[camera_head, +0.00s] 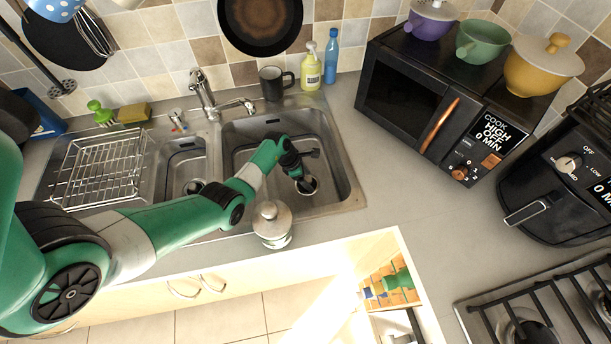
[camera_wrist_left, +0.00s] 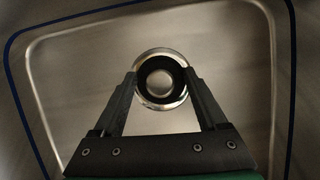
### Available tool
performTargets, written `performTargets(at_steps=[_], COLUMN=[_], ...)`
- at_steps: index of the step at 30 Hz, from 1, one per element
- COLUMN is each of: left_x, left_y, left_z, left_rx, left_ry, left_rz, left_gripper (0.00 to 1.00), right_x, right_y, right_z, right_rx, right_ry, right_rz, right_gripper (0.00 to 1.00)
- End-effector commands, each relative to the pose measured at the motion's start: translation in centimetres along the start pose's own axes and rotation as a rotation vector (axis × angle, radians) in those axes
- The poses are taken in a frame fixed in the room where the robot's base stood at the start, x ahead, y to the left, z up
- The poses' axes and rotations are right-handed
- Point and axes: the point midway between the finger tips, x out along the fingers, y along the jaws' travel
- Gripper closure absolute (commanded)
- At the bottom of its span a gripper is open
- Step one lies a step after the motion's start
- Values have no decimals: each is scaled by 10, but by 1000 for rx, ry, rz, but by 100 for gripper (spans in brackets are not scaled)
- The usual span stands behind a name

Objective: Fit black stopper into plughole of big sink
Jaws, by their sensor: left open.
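The big sink (camera_head: 340,190) is the right-hand steel basin. My left gripper (camera_head: 304,176) is inside it, low over the plughole (camera_head: 309,187). In the left wrist view the two fingers of the gripper (camera_wrist_left: 160,74) are apart, one on each side of the plughole's shiny rim (camera_wrist_left: 160,107). A black ring (camera_wrist_left: 144,82) with a bright round centre sits inside that rim. It may be the black stopper lying in the plughole, but I cannot tell it surely from a bare drain. No black stopper shows clearly elsewhere. My right gripper is not in view.
The small sink's plughole (camera_head: 194,187) is to the left, beside a wire dish rack (camera_head: 100,165). A lidded metal jar (camera_head: 272,222) stands at the big sink's front edge. The tap (camera_head: 205,92) and a dark mug (camera_head: 274,82) are behind. Counter right of the sink is clear.

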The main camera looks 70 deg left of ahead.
Motion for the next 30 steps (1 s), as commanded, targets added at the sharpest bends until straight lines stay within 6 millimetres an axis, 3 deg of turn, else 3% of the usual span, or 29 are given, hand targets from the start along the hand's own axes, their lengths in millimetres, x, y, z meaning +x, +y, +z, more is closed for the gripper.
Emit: performTargets(at_steps=[5, 9, 16, 21, 30], left_x=[-28, -63, -105, -115, -115], left_y=[1, 1, 1, 0, 0], left_z=[2, 2, 1, 0, 0], left_rx=[-1, -1, 0, -1, 0], left_ry=[-1, -2, -2, 1, 0], left_rz=[3, 5, 3, 0, 0], left_gripper=[25, 25, 25, 25, 25], right_x=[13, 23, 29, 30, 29], right_y=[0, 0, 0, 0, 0], right_z=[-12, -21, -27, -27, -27], right_rx=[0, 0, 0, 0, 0], right_ry=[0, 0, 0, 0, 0], right_rz=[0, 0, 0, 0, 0], right_gripper=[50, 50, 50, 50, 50])
